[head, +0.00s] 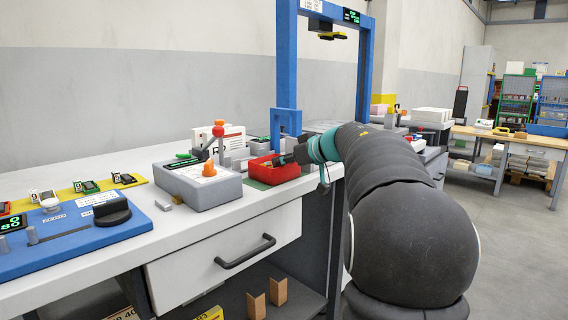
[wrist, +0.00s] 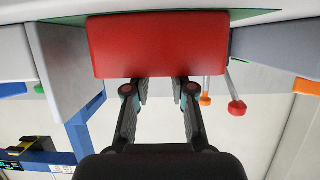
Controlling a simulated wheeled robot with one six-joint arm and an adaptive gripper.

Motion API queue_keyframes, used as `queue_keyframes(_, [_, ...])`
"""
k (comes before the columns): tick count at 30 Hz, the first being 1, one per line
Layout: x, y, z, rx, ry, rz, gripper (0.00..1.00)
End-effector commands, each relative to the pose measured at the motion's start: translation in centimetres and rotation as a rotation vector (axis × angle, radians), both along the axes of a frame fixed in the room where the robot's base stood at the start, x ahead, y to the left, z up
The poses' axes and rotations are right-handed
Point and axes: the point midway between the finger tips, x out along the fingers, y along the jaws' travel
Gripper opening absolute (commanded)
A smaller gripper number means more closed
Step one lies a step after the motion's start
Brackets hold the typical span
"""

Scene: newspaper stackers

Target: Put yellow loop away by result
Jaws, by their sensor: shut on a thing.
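A red tray (head: 276,170) sits on a green mat at the right end of the bench. It fills the upper middle of the wrist view (wrist: 160,45), where the scene is upside down. My gripper (head: 281,160) reaches over the tray from the right, fingertips low at its rim. In the wrist view my gripper (wrist: 160,84) has its two fingers reaching up to the tray's rim, and the tray wall hides their tips. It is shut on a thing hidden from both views. I cannot make out the yellow loop.
A blue gantry frame (head: 286,70) stands behind the tray, with a yellow-and-black part (head: 333,35) hanging from it. A grey box (head: 200,187) with an orange knob is left of the tray. A blue panel (head: 75,232) lies further left. A drawer handle (head: 245,253) juts out below.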

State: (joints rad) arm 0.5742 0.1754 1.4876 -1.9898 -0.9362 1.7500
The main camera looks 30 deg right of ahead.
Motion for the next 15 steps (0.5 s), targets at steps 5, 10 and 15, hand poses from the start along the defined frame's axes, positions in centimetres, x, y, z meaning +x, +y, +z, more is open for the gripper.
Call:
queue_keyframes(5, [0.0,0.0,0.1,0.000,0.000,0.000,0.00])
queue_keyframes(10, [0.0,0.0,-0.4,0.001,0.001,0.001,0.00])
queue_keyframes(15, [0.0,0.0,-1.0,0.003,0.004,0.002,0.00])
